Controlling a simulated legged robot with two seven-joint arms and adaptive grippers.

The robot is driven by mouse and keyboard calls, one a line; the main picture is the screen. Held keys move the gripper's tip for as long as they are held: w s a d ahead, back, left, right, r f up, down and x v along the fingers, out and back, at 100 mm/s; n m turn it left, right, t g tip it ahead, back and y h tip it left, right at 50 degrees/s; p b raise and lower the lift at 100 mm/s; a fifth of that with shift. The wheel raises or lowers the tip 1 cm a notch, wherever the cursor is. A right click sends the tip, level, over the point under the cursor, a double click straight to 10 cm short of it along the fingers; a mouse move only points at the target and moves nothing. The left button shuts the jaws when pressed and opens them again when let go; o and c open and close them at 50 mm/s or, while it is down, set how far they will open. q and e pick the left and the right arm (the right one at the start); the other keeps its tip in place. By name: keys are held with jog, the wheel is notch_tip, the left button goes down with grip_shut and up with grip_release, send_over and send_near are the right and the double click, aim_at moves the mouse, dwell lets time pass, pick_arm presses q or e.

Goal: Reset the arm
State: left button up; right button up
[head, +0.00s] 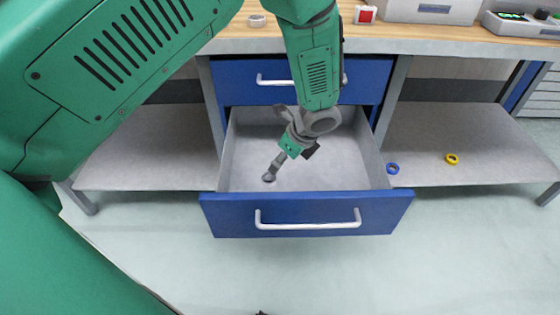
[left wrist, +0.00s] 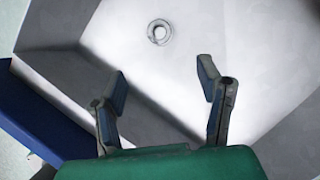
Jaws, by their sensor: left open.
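My left arm comes in from the left of the head view and reaches down over the open blue drawer (head: 230,222). My left gripper (head: 271,175) is at the drawer's grey interior, seen small and partly hidden by its own wrist. In the left wrist view the two fingers of the gripper (left wrist: 163,76) are spread apart with nothing between them. A small grey ring (left wrist: 158,32) lies on the drawer floor beyond the fingertips, apart from them. My right gripper is not in view.
A shut blue drawer (head: 235,88) sits above the open one, under the wooden bench top (head: 400,34). On the bench are a ring (head: 257,20) and a red-and-white box (head: 365,14). A blue ring (head: 393,168) and a yellow ring (head: 452,159) lie on the right lower shelf (head: 425,130).

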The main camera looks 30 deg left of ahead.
pick_arm(q)
jog(key=shift+a, duration=0.35)
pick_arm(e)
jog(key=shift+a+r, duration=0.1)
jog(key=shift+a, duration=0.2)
